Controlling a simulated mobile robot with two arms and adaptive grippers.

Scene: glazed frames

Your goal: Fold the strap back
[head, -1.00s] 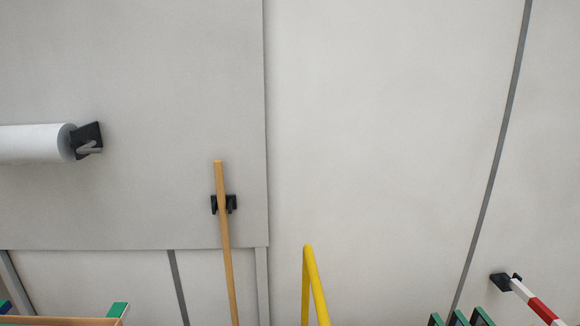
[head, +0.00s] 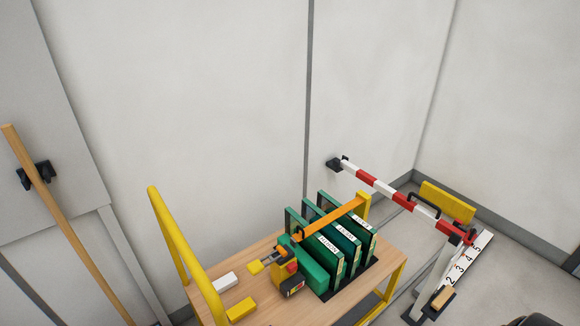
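An orange strap (head: 335,217) runs across the tops of several green-edged frames (head: 345,240) standing upright on a wooden-topped cart (head: 245,262). Its far end meets a yellow post (head: 365,204) behind the frames. Its near end has a dark tip and lies above the nearest frames; whether it touches them I cannot tell. Neither of my grippers shows.
A white block (head: 224,282) and a yellow block (head: 241,309) lie on the cart top. A yellow handle (head: 182,245) rises at its left. A red-and-white barrier bar (head: 395,193) spans the right side. A wooden pole (head: 55,215) leans at the left wall.

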